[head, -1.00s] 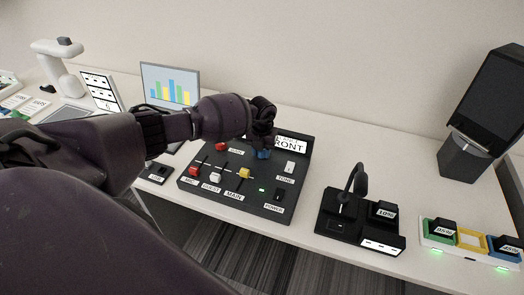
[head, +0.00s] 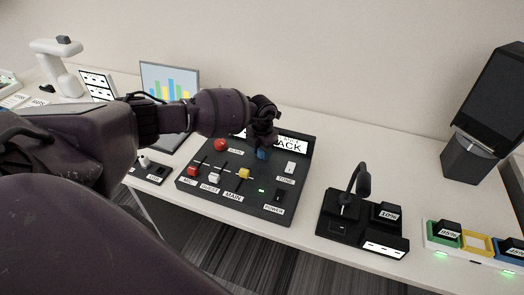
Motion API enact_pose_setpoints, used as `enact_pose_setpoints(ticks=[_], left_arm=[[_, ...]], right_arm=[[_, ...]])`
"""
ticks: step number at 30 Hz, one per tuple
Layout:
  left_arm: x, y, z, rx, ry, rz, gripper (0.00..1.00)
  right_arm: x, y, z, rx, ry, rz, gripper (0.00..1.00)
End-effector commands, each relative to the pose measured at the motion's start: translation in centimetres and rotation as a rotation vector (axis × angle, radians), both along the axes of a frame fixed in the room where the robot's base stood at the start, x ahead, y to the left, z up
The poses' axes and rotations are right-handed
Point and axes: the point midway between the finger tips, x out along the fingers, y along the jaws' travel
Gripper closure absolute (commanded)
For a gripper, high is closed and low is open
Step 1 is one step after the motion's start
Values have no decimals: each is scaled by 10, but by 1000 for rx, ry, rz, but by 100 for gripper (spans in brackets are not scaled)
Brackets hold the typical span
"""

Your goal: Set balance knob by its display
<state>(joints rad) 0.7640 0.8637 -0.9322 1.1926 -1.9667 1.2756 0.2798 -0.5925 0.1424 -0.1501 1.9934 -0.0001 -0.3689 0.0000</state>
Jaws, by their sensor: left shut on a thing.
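The dark mixer panel (head: 232,198) lies on the table in the middle of the head view. Its blue balance knob (head: 262,154) sits near the top right of the panel, under my left gripper (head: 263,137). The gripper is shut on the knob and covers most of it. The white display (head: 291,142) behind it reads "...ACK"; its left part is hidden by the gripper. A red gain knob (head: 221,145) is to the left. Red, white and yellow sliders (head: 215,179) are in front. My right gripper is not in view.
A black microphone stand (head: 350,210) with a 10% block stands to the right. Farther right is a charging tray (head: 458,257) with battery blocks. A dark speaker-like unit (head: 492,100) and a laptop (head: 168,85) stand at the back. White table shows bare between panel and wall.

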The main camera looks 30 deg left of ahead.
Motion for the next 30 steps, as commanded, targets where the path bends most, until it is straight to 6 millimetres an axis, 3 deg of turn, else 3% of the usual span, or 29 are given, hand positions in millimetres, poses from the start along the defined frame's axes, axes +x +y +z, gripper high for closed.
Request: enact_pose_setpoints(ticks=[7,8,12,23,30], left_arm=[[0,0,1,0,-1,1,91],[0,0,1,0,-1,1,64],[0,0,1,0,-1,1,43],[1,0,5,0,-2,2,42],[1,1,40,1,-5,0,42]], right_arm=[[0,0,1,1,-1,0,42],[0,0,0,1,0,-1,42],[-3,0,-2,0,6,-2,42],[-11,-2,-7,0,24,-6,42],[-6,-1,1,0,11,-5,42]])
